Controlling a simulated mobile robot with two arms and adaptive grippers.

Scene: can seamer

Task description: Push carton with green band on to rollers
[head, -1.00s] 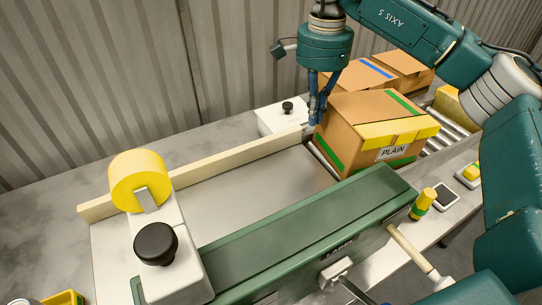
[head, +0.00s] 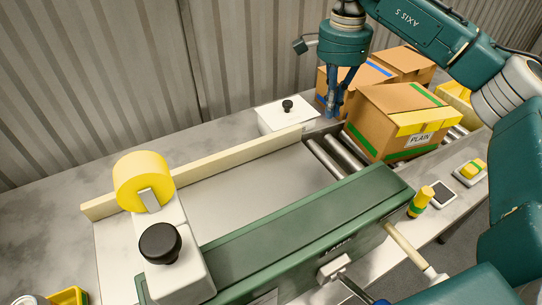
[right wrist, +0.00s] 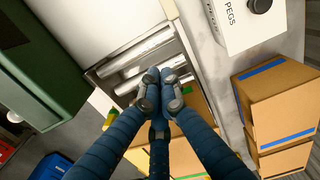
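The carton with the green band (head: 372,128) is brown, with yellow tape over one edge and a "PLAIN" label. I cannot tell if the fingertips touch the carton. In the right wrist view the closed fingers (right wrist: 160,88) are over the rollers (right wrist: 140,65), and part of the carton (right wrist: 195,110) shows behind them. My left gripper is not in view.
Brown cartons, one with a blue band (head: 376,68), stand behind the green-banded carton. A white box with a black knob (head: 285,115) is left of my right gripper. The green seamer rail (head: 300,230) and cream guide (head: 200,170) flank the bare bed (head: 255,185).

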